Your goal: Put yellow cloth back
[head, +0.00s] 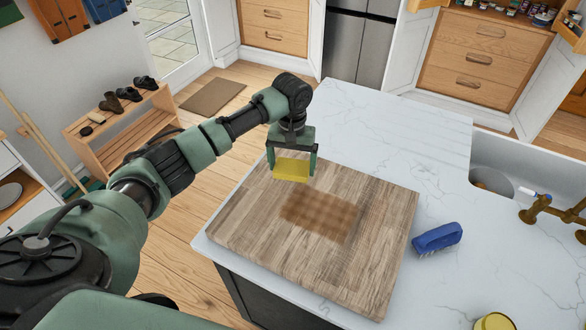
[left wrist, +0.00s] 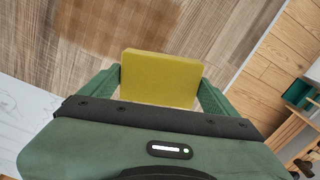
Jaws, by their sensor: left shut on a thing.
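The yellow cloth (head: 291,169) is a flat rectangular pad held in my left gripper (head: 292,163). The gripper's fingers are shut on its two sides, above the far left part of a wooden board (head: 250,228). The cloth also shows in the left wrist view (left wrist: 160,78) between the two green fingers. It appears to be off the board, but the exact gap is hard to tell. A brown stain (head: 320,215) lies on the middle of the board. My right gripper is not in view.
The board rests on a white marble counter (head: 440,185). A blue brush (head: 437,237) lies right of the board. A sink (head: 500,178) with a brass tap (head: 540,208) is at the right. A yellow round object (head: 494,322) stands at the near edge.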

